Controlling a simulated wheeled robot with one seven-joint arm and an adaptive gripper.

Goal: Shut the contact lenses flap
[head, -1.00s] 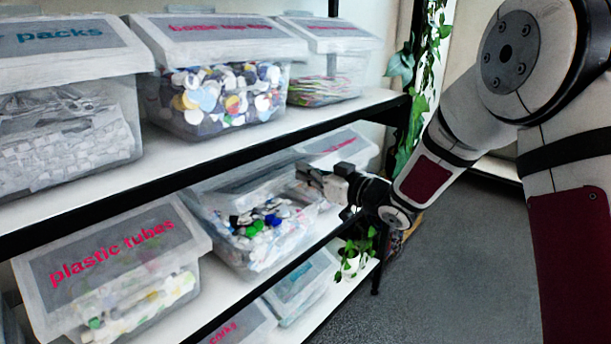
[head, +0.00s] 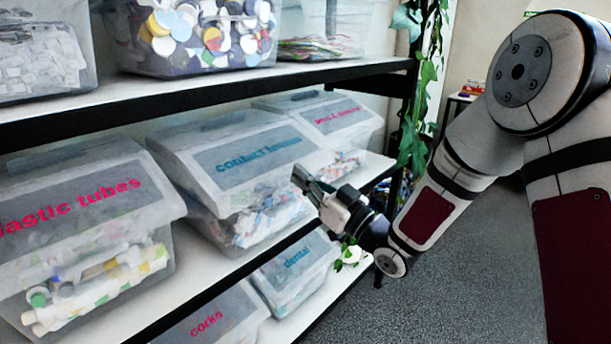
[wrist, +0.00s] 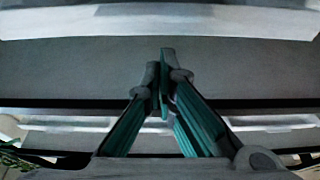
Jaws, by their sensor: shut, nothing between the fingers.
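The contact lenses bin (head: 240,230) is a clear box on the middle shelf in the head view, with pale mixed items inside. Its flap (head: 205,195) lies down over the front opening, with the grey "contact lenses" label facing out. No gap shows along its edge from here. My gripper (head: 300,176) is just in front of the flap's right side; I cannot tell whether it touches. In the wrist view its teal-sided fingers (wrist: 161,60) are together and empty, before a wide grey panel that looks like the label.
The plastic tubes bin (head: 85,230) stands to the left, and another lidded bin (head: 335,120) stands to the right. Corks (head: 215,318) and dental (head: 297,268) bins sit below. The shelf above (head: 220,88) overhangs. A hanging plant (head: 415,120) is at the shelf's right end. Floor at right is clear.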

